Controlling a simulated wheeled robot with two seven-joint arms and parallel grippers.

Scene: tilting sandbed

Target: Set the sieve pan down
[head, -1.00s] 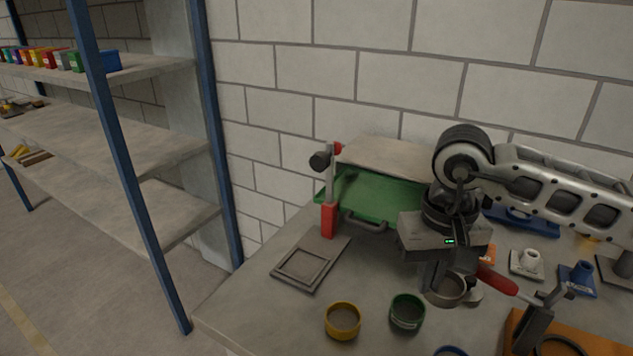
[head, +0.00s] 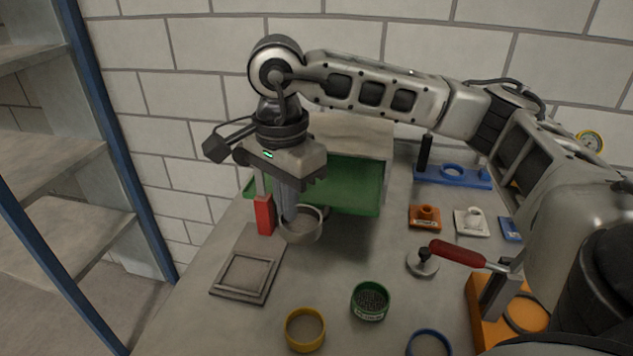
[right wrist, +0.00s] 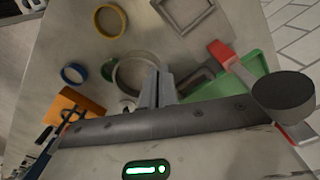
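The sieve pan (head: 302,226) is a shallow grey round ring. My right gripper (head: 288,212) is shut on its wall, and the pan appears to be held above the table, in front of the green tray (head: 355,185). In the right wrist view the pan (right wrist: 118,78) sits at the left side of the two closed fingers (right wrist: 157,84). A flat grey square plate with a raised frame (head: 222,291) lies on the table, to the front left of the pan. My left gripper is not in view.
A yellow ring (head: 305,329), a green cup (head: 369,302) with dark grains and a blue ring (head: 429,343) stand in front. A red-handled clamp (head: 458,254) is at right. Table between plate and cups is clear.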

